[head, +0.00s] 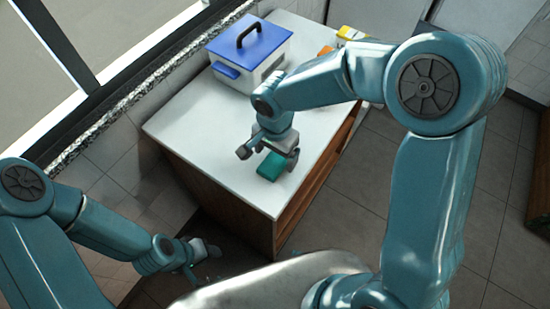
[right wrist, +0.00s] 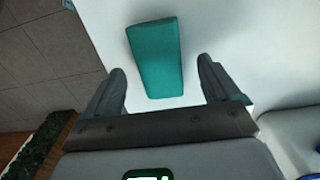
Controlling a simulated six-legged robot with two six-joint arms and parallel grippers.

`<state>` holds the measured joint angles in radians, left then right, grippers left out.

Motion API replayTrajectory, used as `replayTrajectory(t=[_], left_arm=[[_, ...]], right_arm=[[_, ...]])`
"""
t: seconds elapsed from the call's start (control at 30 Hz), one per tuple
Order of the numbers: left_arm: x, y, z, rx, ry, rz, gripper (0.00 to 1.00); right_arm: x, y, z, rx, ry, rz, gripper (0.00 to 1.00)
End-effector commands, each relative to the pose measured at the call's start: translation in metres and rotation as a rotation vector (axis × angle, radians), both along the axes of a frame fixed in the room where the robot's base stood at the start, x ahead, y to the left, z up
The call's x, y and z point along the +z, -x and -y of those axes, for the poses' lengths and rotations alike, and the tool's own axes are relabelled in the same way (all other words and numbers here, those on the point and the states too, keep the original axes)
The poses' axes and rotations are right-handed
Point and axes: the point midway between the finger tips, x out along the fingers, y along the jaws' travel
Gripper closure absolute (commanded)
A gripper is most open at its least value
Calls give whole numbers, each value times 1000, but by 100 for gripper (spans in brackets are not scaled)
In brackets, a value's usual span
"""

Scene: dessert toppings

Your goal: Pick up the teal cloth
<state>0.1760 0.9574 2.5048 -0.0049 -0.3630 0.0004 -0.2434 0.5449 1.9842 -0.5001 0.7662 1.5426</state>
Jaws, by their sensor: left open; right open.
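The teal cloth (head: 271,167) is a folded rectangular block lying on the white counter top near its front edge. In the right wrist view the cloth (right wrist: 156,58) lies ahead of and between the fingers, with white surface around it. My right gripper (head: 270,153) is open just above the cloth. Its two fingers show in the right wrist view (right wrist: 164,88), apart, with no visible contact with the cloth. My left gripper (head: 200,260) is low at the left, away from the counter top, and holds nothing that I can see.
A white box with a blue lid and dark handle (head: 250,52) stands at the back of the counter (head: 190,125). A yellow item (head: 350,34) and an orange item (head: 325,51) sit at the far right corner. A window ledge runs along the left. The counter left of the cloth is clear.

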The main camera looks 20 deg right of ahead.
Motion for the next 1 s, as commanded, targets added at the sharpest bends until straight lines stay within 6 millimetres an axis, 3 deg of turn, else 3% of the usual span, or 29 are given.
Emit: replayTrajectory(t=[0.13,0.37,0.5,0.57,0.87,1.0], left_arm=[[1,0,0,0,0,0,57],[1,0,0,0,0,0,57],[1,0,0,0,0,0,57],[1,0,0,0,0,0,57],[1,0,0,0,0,0,57],[1,0,0,0,0,0,57]], right_arm=[[-15,-1,0,1,0,-1,11],[-16,-1,0,1,-1,2,11],[-16,-1,0,1,-1,1,56],[-16,-1,0,1,-1,1,71],[-14,-1,0,0,-1,2,71],[-4,-2,-1,-1,-1,4,71]])
